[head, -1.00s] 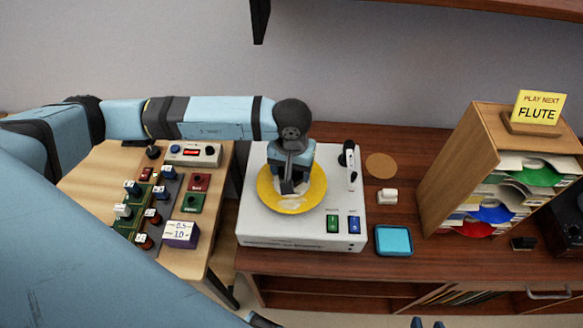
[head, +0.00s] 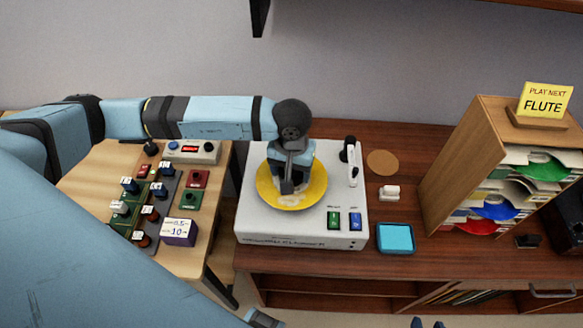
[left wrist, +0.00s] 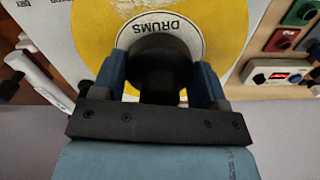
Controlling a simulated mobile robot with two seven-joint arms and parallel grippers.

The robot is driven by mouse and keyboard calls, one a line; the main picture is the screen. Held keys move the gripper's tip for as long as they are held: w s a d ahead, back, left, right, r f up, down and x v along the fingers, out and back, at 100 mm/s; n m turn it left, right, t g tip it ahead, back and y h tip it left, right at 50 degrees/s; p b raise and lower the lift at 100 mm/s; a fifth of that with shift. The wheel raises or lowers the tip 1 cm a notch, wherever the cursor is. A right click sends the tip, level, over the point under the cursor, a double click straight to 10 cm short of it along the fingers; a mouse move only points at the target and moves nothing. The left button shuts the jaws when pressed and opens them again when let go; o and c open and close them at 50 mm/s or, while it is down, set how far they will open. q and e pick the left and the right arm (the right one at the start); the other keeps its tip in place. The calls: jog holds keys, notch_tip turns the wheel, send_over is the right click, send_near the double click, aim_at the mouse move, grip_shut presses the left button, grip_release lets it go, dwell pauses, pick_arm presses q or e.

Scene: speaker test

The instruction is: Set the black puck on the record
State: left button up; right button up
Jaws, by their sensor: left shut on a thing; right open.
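The yellow record (head: 314,195) lies on the white record player (head: 262,226) in the head view. In the left wrist view the record (left wrist: 92,30) shows a white label reading "DRUMS". My left gripper (left wrist: 160,82) is shut on the black puck (left wrist: 158,52), over the middle of the record. The puck hides part of the label. I cannot tell whether the puck touches the record. In the head view my left gripper (head: 288,184) covers the record's centre. My right gripper (head: 428,323) is open and empty at the bottom edge; only its fingertips show.
The tonearm (head: 352,165) stands to the record's right. Green (head: 333,221) and blue (head: 355,221) buttons sit at the player's front. A blue tray (head: 395,238), cork disc (head: 382,162) and small white object (head: 389,192) lie right of it. A wooden record rack (head: 465,165) stands further right.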

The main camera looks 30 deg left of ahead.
pick_arm(q)
jog(key=shift+f+b, duration=0.3)
dwell(0.5)
jog(key=o, duration=1.1)
jog(key=shift+o, duration=0.4)
jog(key=shift+r, duration=0.1)
jog(key=shift+r+p, duration=0.85)
jog(key=shift+r, duration=1.55)
